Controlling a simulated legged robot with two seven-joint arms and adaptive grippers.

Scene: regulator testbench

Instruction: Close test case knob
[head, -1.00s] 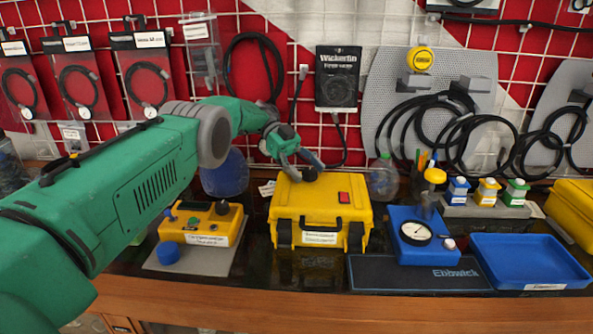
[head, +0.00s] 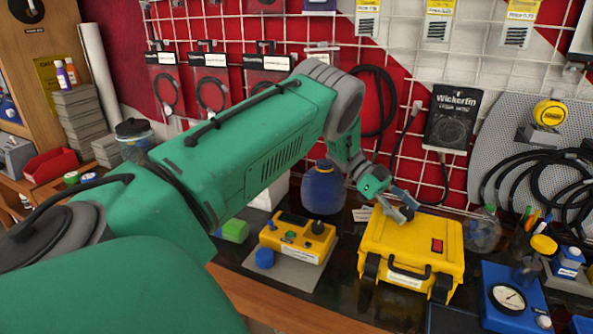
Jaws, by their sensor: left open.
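The yellow test case (head: 408,246) stands on the dark bench top, right of centre, lid down, with a black handle on its front and a red switch (head: 437,246) on top. A small dark knob (head: 407,214) is on its top near the back left edge, partly covered by my fingers. My left gripper (head: 403,207) is open and reaches down at this knob from the back left. I cannot tell whether the fingers touch it. My right gripper is out of view.
Left of the case is a smaller yellow device (head: 297,237) with knobs on a grey plate. A blue round container (head: 323,188) stands behind it. A blue gauge box (head: 510,295) is close on the right. A wire grid with hanging cables rises behind.

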